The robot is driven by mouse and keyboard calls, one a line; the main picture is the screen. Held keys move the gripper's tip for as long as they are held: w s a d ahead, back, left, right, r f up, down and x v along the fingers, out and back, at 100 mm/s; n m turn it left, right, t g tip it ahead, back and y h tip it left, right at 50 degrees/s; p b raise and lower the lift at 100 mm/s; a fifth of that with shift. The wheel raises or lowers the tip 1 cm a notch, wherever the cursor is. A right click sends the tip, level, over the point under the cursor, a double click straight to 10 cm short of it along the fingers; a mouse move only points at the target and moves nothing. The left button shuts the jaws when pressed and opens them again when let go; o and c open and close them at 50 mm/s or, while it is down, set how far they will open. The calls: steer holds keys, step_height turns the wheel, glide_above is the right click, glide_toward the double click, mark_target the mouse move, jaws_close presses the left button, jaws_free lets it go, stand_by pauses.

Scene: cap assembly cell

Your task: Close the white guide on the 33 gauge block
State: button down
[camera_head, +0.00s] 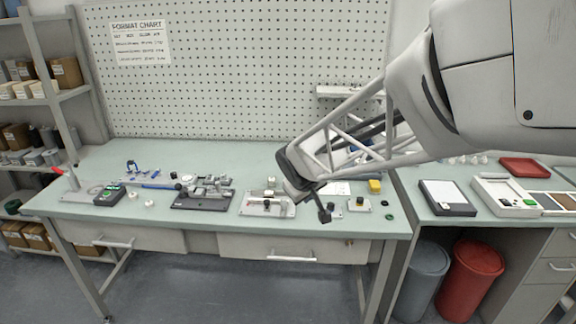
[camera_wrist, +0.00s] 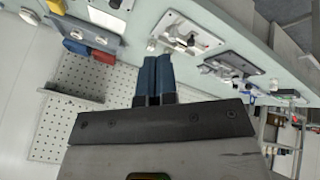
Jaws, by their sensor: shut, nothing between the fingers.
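A light plate (camera_head: 248,209) stands near the front edge of the bench, with pale blocks and a small dark-and-red part on it. It also shows in the wrist view (camera_wrist: 207,40), with white and dark pieces. No number 33 is readable, so I cannot tell which piece is the gauge block or the white guide (camera_head: 271,182), or how the guide stands. My gripper (camera_head: 326,216) is just right of this plate in the head view, apart from it as far as I can see. In the wrist view its blue fingers (camera_wrist: 153,78) are together and empty.
A dark plate with grey clamp parts (camera_head: 203,195) stands to the left. A small plate with a dark knob (camera_head: 360,204) and a yellow block (camera_head: 375,185) lie right of my gripper. A pegboard (camera_head: 230,80) closes the back.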

mark_target(267, 205)
steer(key=w+a+f+n, duration=0.1)
steer(key=w+a+f, duration=0.1)
steer(key=a, duration=0.3)
steer(key=w+a+f+n+y, duration=0.1)
steer(key=w+a+f, duration=0.1)
steer(key=a, duration=0.3)
steer(key=w+a+f+n, duration=0.1)
steer(key=w+a+f, duration=0.2)
steer(key=a+f, duration=0.1)
steer(key=shift+a+f+n+t+y, duration=0.25)
steer(key=shift+a+n+t+y, duration=0.15)
steer(key=shift+a, duration=0.1)
steer(key=shift+f, duration=0.1)
steer(key=x, duration=0.9)
steer(key=shift+w+f, duration=0.15)
steer(key=shift+w, duration=0.1)
steer(key=shift+w+f, duration=0.15)
steer(key=shift+w, duration=0.1)
steer(key=shift+w+d, duration=0.45)
steer(key=shift+w, duration=0.35)
steer(key=shift+w+d, duration=0.4)
steer(key=shift+w, duration=0.4)
